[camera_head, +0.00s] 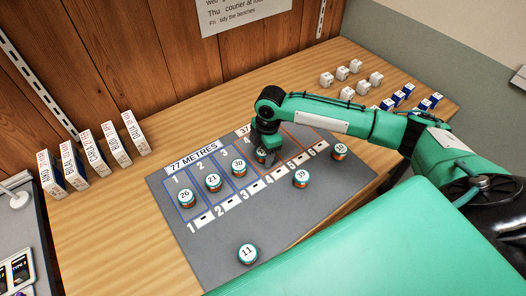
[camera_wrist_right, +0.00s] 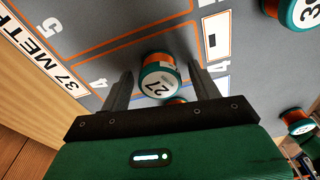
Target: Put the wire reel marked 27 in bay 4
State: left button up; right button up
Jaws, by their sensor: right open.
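The wire reel marked 27 (camera_wrist_right: 158,80) shows in the right wrist view, teal and orange with a white label. It stands between the two fingers of my right gripper (camera_wrist_right: 157,88), which is open around it. In the head view the right gripper (camera_head: 265,148) is down over bay 4, and the reel (camera_head: 261,156) is mostly hidden below it. Bay 4 (camera_wrist_right: 100,95) is outlined in orange on the grey mat and numbered 4; the reel appears to be inside it. My left gripper is not in view.
Reels 26 (camera_head: 186,197), 21 (camera_head: 213,182) and 30 (camera_head: 239,168) stand in bays 1 to 3. Reels 39 (camera_head: 301,178), 18 (camera_head: 340,151) and 11 (camera_head: 247,253) stand elsewhere on the mat (camera_head: 215,255). Upright boxes (camera_head: 97,158) stand left; small blocks (camera_head: 358,66) stand at the back right.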

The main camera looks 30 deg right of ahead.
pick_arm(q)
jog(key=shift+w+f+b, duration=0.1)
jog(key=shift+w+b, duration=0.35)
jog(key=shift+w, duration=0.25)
pick_arm(e)
notch_tip(320, 180, up, 12)
jog(key=d, duration=0.1)
jog(key=shift+d, duration=0.2)
